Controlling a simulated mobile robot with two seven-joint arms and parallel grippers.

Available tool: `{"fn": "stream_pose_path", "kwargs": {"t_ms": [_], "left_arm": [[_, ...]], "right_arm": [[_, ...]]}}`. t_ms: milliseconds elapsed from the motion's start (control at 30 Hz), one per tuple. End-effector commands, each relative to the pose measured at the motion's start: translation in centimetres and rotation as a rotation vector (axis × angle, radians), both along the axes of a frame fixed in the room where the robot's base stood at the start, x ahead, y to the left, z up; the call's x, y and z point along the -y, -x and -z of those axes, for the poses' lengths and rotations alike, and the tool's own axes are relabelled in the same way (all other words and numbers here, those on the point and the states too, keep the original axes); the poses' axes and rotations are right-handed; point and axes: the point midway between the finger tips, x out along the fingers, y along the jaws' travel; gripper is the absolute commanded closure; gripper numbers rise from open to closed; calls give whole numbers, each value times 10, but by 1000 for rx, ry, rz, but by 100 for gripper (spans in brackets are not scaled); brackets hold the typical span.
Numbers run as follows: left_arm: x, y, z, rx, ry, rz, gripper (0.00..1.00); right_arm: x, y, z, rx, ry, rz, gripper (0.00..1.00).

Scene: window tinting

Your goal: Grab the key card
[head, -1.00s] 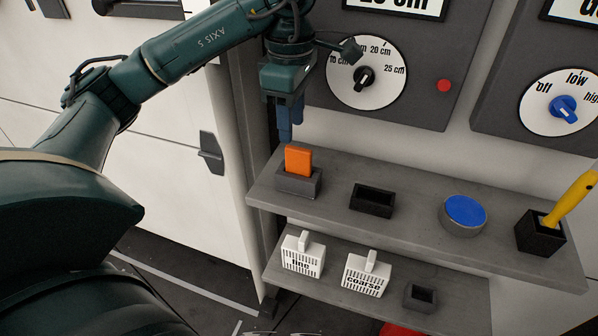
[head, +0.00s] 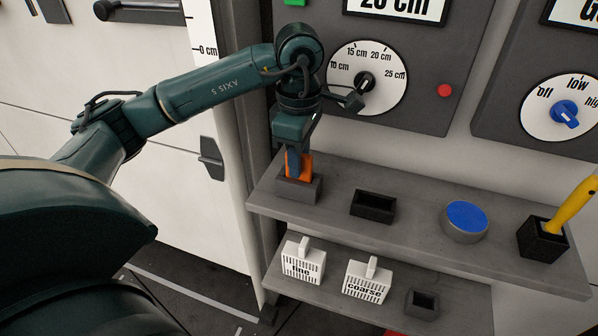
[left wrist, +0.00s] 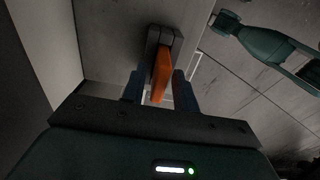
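The orange key card (head: 306,164) stands upright in a dark grey holder (head: 298,190) at the left end of the upper shelf. My left gripper (head: 294,166) points down over it, with a blue finger in front of the card in the head view. In the left wrist view, the card (left wrist: 162,76) lies between the two blue fingers of my left gripper (left wrist: 158,88), with gaps visible on both sides, so the gripper looks open. The card's lower part is hidden in the holder. My right gripper is not in view.
Right along the upper shelf (head: 420,226) stand an empty black tray (head: 373,206), a blue-topped round tin (head: 466,220) and a black cup (head: 541,240) with a yellow-handled tool. Two white slotted blocks (head: 303,262) sit on the lower shelf. A dial panel (head: 425,105) rises behind.

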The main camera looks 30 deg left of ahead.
Motion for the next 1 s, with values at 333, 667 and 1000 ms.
{"fn": "stream_pose_path", "kwargs": {"t_ms": [333, 667, 1000], "left_arm": [[0, 0, 0, 0, 0, -1, 99], [0, 0, -1, 1, 0, -1, 100], [0, -1, -50, 6, 1, -1, 100]], "right_arm": [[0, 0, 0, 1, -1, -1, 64], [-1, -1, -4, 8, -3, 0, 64], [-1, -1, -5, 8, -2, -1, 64]]}}
